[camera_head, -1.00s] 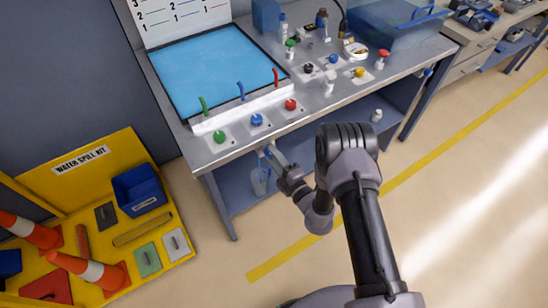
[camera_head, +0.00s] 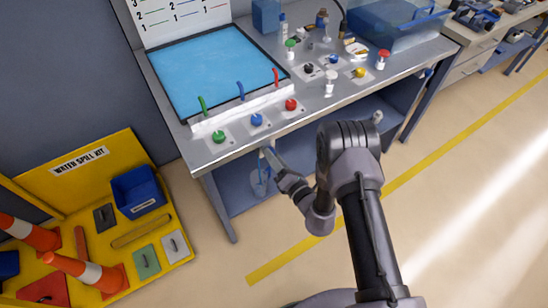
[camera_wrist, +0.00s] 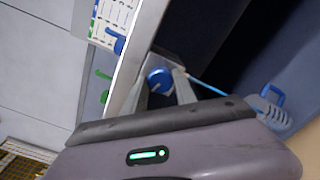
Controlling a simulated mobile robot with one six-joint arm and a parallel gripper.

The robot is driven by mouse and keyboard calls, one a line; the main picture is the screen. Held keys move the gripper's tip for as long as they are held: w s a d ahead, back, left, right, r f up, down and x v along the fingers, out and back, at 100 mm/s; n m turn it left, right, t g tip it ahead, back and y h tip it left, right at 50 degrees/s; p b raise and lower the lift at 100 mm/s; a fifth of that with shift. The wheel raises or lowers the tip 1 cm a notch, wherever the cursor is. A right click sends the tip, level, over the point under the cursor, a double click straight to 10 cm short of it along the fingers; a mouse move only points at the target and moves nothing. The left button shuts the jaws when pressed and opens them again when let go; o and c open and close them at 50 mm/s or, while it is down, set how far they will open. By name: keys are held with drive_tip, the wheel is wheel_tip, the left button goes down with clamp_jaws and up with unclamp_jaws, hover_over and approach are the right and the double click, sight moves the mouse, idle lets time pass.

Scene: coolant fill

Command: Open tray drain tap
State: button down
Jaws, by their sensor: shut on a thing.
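The drain tap is a round blue knob (camera_wrist: 159,79) under the bench's front edge in the wrist view. It sits between the two fingers of my gripper (camera_wrist: 163,84), which is shut on it. A thin blue tube (camera_wrist: 208,88) runs from beside the tap toward a clear jug with a blue handle (camera_wrist: 271,97). In the head view my gripper (camera_head: 268,153) is just below the bench edge, and the tap is mostly hidden there. The jug (camera_head: 260,184) stands below on the lower shelf. Whether liquid flows cannot be told.
The blue-filled tray (camera_head: 215,70) lies on the bench (camera_head: 235,148), with green, blue and red knobs along its front. A yellow spill-kit station (camera_head: 100,160) and orange cones (camera_head: 85,270) stand at left. The floor at right is clear.

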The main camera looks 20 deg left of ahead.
drive_tip(key=shift+n, duration=0.5)
drive_tip(key=c, duration=1)
unclamp_jaws()
drive_tip(key=shift+o, duration=0.2)
drive_tip(key=p+v, duration=0.3)
drive_tip(key=v, duration=1.4)
drive_tip(key=shift+d+p, duration=0.25)
drive_tip(key=shift+p, duration=0.1)
drive_tip(key=shift+s, duration=0.1)
